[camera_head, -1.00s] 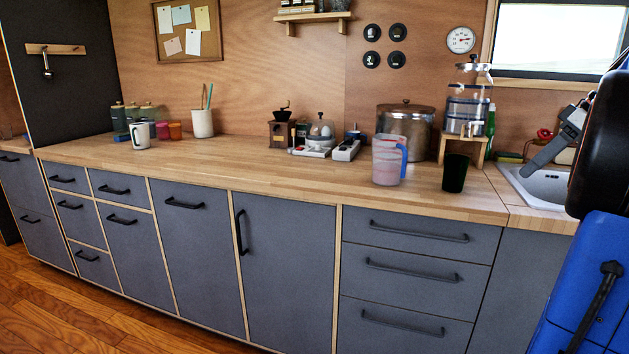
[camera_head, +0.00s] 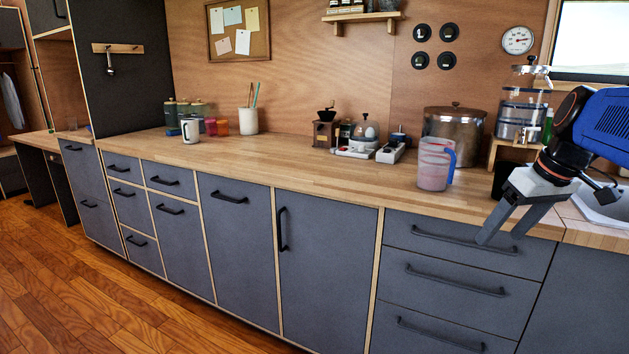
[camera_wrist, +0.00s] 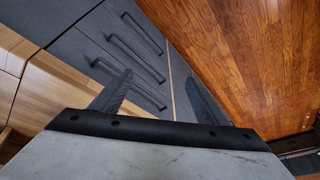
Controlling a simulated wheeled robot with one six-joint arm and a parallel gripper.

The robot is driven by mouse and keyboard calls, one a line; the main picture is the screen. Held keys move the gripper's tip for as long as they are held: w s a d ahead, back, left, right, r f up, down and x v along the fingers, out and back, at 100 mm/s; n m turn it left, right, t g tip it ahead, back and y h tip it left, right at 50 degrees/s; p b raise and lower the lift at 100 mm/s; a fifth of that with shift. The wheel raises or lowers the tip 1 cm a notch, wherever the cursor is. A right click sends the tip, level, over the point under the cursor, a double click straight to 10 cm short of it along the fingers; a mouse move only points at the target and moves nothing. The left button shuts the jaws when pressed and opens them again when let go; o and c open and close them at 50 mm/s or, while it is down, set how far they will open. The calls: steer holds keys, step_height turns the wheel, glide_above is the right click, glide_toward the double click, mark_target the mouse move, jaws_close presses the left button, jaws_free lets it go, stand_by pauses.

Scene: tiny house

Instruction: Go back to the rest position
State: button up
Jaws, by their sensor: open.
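My gripper (camera_head: 498,238) is open, with nothing between its fingers. In the head view it hangs at the right, fingers pointing down and left, in front of the counter edge and the upper drawer. The wrist view shows both fingers (camera_wrist: 160,78) spread apart, with drawer fronts and handles beyond them. My blue and black arm reaches in from the right edge. A clear measuring jug with a blue handle (camera_head: 434,166) stands upright on the counter, left of my gripper. A dark cup (camera_head: 502,180) is partly hidden behind my gripper.
The wooden counter (camera_head: 300,170) carries a steel pot (camera_head: 455,125), a grinder (camera_head: 325,130), a white mug (camera_head: 190,130) and a utensil cup (camera_head: 248,120). A sink (camera_head: 605,205) lies at the right behind my arm. The wooden floor (camera_head: 90,290) at lower left is clear.

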steer(key=s+a+f+m+h, duration=0.1)
steer(key=s+a+f+m, duration=0.1)
steer(key=s+a+f, duration=1.1)
step_height(320, 180, down, 4)
steer(key=shift+s+a+f+t+h, duration=0.15)
steer(key=shift+s+a+t+h, duration=0.15)
steer(key=shift+t, duration=0.1)
